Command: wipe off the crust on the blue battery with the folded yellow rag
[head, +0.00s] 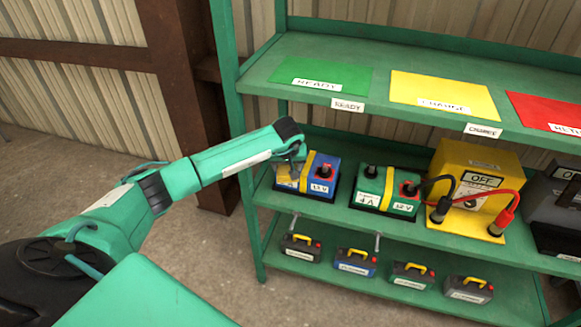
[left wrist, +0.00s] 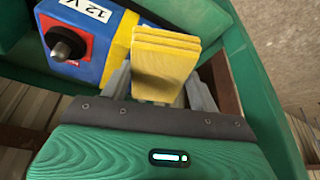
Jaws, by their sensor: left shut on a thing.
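The blue battery (head: 325,172) stands at the left end of the middle shelf, with a yellow band, a red patch, black terminals and a 12 V label. In the left wrist view the battery (left wrist: 117,35) lies just beyond my fingers. My left gripper (head: 293,163) is over the battery's left end. In the left wrist view my left gripper (left wrist: 160,88) is shut on the folded yellow rag (left wrist: 165,65). The rag overlaps the battery's end; I cannot tell whether it touches. No crust is clearly visible; the arm and rag cover that end. My right gripper is out of view.
A green battery (head: 388,193) stands right of the blue one, then a yellow charger (head: 470,170) with black and red cables. The upper shelf (head: 300,50) overhangs behind with green, yellow and red cards. Small cases stand below.

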